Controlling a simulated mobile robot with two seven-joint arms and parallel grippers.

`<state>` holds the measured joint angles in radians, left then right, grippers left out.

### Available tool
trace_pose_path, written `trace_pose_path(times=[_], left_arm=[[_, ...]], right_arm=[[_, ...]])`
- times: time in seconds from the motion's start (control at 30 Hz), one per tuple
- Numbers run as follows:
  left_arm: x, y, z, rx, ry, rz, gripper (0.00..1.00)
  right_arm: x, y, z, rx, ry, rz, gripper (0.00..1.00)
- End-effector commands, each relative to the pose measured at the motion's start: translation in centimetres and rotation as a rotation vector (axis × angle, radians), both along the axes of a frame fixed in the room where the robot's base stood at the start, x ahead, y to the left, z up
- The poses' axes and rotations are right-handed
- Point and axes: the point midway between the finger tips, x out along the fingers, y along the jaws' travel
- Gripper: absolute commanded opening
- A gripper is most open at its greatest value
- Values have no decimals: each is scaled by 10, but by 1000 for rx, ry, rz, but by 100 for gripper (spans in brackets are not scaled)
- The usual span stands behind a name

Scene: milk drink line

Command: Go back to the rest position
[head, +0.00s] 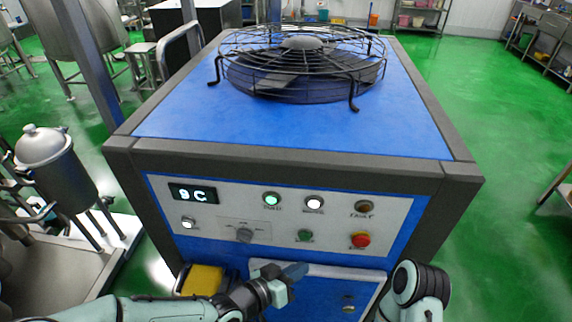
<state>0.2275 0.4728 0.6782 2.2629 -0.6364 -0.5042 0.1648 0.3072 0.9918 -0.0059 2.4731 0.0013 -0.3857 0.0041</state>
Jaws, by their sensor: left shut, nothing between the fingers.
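My left gripper (293,272) is at the lower middle of the head view, its arm coming in from the bottom left. Its fingers are shut and empty, in front of the blue lower front of the machine, below the control panel (285,218). Whether the fingertips touch the machine I cannot tell. Part of my right arm (420,290) shows at the bottom right; its gripper is not visible.
The blue machine (400,135) with a fan under a wire guard (300,65) fills the middle. A steel vessel (60,170) stands at the left. A yellow part (203,279) is low by my left arm. Green floor (480,110) is open at the right.

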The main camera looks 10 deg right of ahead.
Motion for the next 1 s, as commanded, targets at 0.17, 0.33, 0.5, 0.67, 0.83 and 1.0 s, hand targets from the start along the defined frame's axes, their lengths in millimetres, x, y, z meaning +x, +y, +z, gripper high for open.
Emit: trace_pose_path(times=[0.17, 0.33, 0.5, 0.67, 0.83, 1.0], left_arm=[[1, 5, -11, 9, 33, 15, 0], [-6, 40, -84, 71, 253, 117, 0], [-51, 100, -190, 189, 605, 274, 0], [-125, 154, -263, 315, 922, 407, 0], [-197, 194, -299, 427, 1159, 505, 0], [-229, 211, -309, 478, 1258, 548, 0]], right_arm=[[1, 0, 1, 0, -1, 0, 0], [4, 0, 10, 0, -4, 0, 0], [9, 0, 22, 0, -10, 0, 0], [14, 0, 33, 0, -16, 0, 0], [18, 0, 41, 0, -20, 1, 0], [19, 0, 43, 0, -22, 0, 0]])
